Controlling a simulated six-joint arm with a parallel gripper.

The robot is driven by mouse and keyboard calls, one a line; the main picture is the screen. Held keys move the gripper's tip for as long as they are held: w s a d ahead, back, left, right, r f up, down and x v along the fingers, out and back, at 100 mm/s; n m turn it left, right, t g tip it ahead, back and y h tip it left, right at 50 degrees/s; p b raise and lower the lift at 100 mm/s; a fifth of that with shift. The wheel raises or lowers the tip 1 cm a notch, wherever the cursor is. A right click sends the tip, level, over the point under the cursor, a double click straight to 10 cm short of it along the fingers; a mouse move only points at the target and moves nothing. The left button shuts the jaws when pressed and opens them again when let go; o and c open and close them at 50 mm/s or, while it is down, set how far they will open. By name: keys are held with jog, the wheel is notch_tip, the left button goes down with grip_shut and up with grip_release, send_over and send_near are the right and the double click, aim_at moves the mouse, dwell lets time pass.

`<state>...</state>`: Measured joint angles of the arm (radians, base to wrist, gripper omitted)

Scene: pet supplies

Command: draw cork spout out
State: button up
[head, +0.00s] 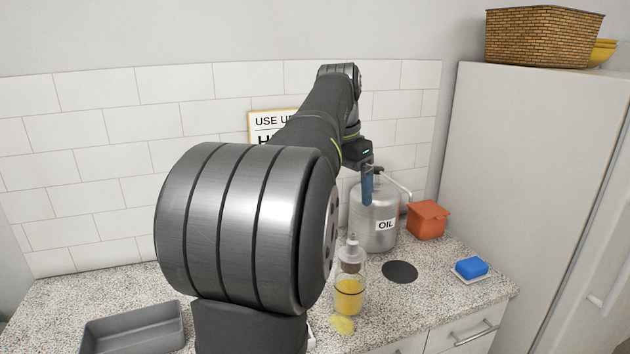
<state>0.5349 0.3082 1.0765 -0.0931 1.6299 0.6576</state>
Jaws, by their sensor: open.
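The cork spout (351,254), a brown stopper with a pale grey top, sits in the mouth of a clear glass bottle (349,297) holding yellow liquid. The bottle stands upright on the speckled counter, right of my large arm joint. My gripper (367,188) points down with blue fingers, above the spout in the picture and apart from it. It is open and empty; the fingers overlap from this angle, so the gap between them is hidden. A metal can labelled OIL (376,222) stands behind the bottle, partly covered by my gripper.
An orange box (428,220), a dark round disc (400,271) and a blue sponge (471,266) on a white dish are right of the bottle. A yellow patch (343,325) lies before the bottle. A grey tray (132,329) is at left. A tall white cabinet (530,170) bounds the right.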

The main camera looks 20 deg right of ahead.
aim_at(353, 240)
jog(key=d+f, duration=0.1)
jog(key=f, duration=0.4)
jog(key=w+d+f, duration=0.1)
jog(key=f, duration=0.5)
jog(key=d+f, duration=0.1)
jog(key=f, duration=0.5)
jog(key=shift+w+d, duration=0.1)
jog(key=shift+w, duration=0.2)
jog(key=c, duration=1.1)
jog(key=shift+o, duration=0.2)
jog(key=shift+r, duration=3.5)
